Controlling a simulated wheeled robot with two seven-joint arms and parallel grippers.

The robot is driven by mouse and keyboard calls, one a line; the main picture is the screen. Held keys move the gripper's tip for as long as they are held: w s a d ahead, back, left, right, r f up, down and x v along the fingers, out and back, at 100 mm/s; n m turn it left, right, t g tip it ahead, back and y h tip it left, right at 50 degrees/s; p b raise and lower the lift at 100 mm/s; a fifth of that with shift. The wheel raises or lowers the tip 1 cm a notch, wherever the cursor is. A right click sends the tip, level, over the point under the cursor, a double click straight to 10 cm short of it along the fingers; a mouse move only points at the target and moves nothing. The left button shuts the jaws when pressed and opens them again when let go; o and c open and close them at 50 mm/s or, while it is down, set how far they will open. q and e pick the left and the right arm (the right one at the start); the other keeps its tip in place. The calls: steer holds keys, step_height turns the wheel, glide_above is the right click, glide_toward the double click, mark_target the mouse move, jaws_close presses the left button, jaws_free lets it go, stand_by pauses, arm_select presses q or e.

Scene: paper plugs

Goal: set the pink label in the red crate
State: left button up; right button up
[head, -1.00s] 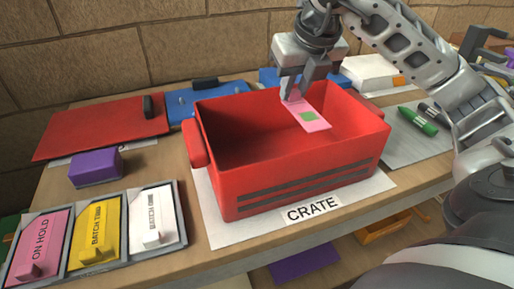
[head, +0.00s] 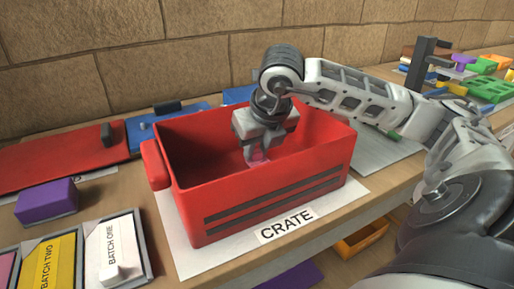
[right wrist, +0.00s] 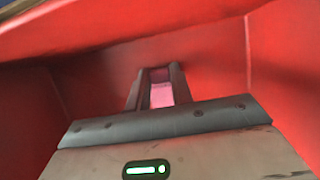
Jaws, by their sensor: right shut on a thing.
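The red crate (head: 190,210) stands on a white sheet marked CRATE on the bench. My right gripper (head: 257,152) reaches down inside it, its fingers below the level of the rim. It is shut on the pink label (head: 259,160), which is mostly hidden behind the crate's front wall. In the right wrist view, the pink label (right wrist: 161,95) shows between the fingers of the gripper (right wrist: 160,76), with red crate walls (right wrist: 210,62) around. Whether the label touches the crate floor cannot be told. My left gripper is not in view.
A purple block (head: 46,202), a red board (head: 50,158) and a tray with yellow (head: 48,268) and white (head: 115,250) labelled plates lie left of the crate. Blue items (head: 165,125) lie behind it. A grey sheet (head: 375,152) lies to the right.

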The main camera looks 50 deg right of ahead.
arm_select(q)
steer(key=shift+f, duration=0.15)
arm_select(e)
steer(key=shift+f, duration=0.15)
steer(key=o, duration=0.9)
steer(key=shift+o, duration=0.2)
steer(key=shift+r, duration=0.4)
arm_select(q)
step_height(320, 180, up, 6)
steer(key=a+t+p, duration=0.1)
steer(key=p, duration=0.2)
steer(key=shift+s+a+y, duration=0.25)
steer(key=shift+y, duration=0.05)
arm_select(e)
steer(key=v, duration=1.1)
steer(key=shift+s+r, duration=0.2)
steer(key=shift+r, duration=0.05)
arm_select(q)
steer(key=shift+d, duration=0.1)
